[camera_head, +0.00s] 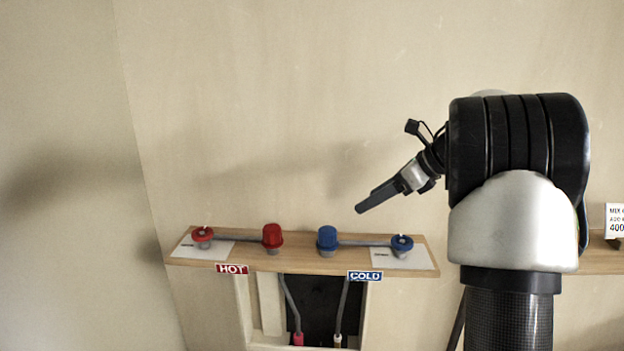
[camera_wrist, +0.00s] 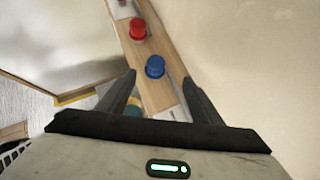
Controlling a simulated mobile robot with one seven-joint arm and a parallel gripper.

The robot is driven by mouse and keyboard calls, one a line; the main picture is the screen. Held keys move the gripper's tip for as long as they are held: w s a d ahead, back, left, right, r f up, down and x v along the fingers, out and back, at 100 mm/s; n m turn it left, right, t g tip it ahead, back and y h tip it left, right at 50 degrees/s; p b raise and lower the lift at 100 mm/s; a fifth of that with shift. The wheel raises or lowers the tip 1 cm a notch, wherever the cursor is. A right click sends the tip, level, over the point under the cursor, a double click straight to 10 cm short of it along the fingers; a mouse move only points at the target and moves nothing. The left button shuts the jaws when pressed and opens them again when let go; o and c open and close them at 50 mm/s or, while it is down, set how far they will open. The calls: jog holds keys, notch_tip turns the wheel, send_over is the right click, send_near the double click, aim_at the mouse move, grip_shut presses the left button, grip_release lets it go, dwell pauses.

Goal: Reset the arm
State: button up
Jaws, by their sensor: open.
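My gripper (camera_wrist: 160,90) is open and empty in the wrist view, with its two fingers spread apart. In the head view my gripper (camera_head: 362,208) hangs in the air above the right part of the wooden shelf (camera_head: 300,257), pointing down and to the left. My arm is bent at the right of the head view. In the wrist view a blue knob (camera_wrist: 155,66) and a red knob (camera_wrist: 138,28) show beyond and between the fingertips, apart from them.
The shelf holds a red knob (camera_head: 272,236), a blue knob (camera_head: 327,238) and small valves (camera_head: 202,236) (camera_head: 402,243) at its ends. HOT (camera_head: 232,269) and COLD (camera_head: 365,276) labels are on its front edge. A sign (camera_head: 615,221) stands at the far right. Walls lie behind and left.

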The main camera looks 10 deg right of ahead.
jog(key=w+a+r+m+t+h+p, duration=0.1)
jog(key=w+r+m+t+h, duration=0.2)
jog(key=r+m+t, duration=1.2)
jog(key=s+d+r+m+g+h+p, duration=0.1)
jog(key=s+d+r+m+g+h, duration=0.35)
jog(key=s+r+m+h, duration=0.65)
jog(key=s+a+f+m+g+y, duration=0.3)
jog(key=s+a+f+m+g, duration=0.2)
jog(key=s+f+m, duration=0.5)
jog(key=s+a+f+m+g+y+p, duration=0.1)
jog(key=s+a+f+m+g+y, duration=0.2)
jog(key=s+f, duration=1.2)
jog(key=s+a+m+g, duration=0.2)
jog(key=a+m+g, duration=0.1)
jog(key=a+m, duration=0.2)
jog(key=shift+m+y, duration=0.4)
jog(key=shift+m, duration=0.6)
